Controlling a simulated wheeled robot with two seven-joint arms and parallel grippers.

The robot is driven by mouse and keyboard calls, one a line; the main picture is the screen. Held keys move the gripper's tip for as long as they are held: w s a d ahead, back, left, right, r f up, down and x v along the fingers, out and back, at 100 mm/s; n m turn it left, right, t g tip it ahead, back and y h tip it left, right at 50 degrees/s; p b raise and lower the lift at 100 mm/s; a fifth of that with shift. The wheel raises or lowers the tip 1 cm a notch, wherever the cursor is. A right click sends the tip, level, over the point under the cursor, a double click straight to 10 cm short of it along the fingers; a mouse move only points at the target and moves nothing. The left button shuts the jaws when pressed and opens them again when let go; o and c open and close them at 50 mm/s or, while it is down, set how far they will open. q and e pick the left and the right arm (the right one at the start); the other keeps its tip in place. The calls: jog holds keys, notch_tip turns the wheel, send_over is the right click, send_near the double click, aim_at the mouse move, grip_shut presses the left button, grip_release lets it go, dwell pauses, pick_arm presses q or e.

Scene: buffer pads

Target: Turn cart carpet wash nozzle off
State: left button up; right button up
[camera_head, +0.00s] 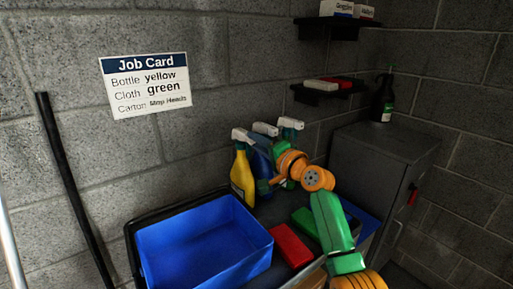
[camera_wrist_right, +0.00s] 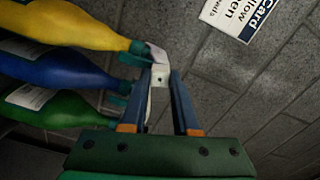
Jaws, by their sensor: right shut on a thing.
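Yellow (camera_head: 243,176), blue (camera_head: 262,164) and green (camera_head: 289,136) spray bottles stand close together at the cart's back, with pale spray heads. In the wrist view the yellow (camera_wrist_right: 60,25), blue (camera_wrist_right: 55,66) and green (camera_wrist_right: 50,108) bottles appear sideways. My right gripper (camera_wrist_right: 160,100) is shut on a white spray nozzle (camera_wrist_right: 160,78) at the bottles' heads. I cannot tell surely which bottle that nozzle belongs to. In the head view my right arm hides the fingers and part of the blue and green bottles. My left gripper is out of view.
The cart holds a blue bin (camera_head: 205,245), a red cloth (camera_head: 291,246) and a green cloth (camera_head: 305,222). A job card (camera_head: 146,85) hangs on the block wall. A grey cabinet (camera_head: 375,160) bears a dark bottle (camera_head: 382,100). Two wall shelves hold small items.

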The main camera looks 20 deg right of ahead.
jog(key=n+b, duration=0.2)
jog(key=n, duration=0.2)
jog(key=shift+f, duration=0.2)
jog(key=n+b, duration=0.1)
jog(key=n, duration=0.3)
jog(key=shift+b, duration=0.35)
jog(key=n, duration=0.2)
jog(key=shift+n, duration=0.3)
jog(key=shift+o, duration=0.2)
jog(key=n, duration=0.4)
jog(key=shift+r+n, duration=0.15)
jog(key=shift+n, duration=0.25)
jog(key=o, duration=0.7)
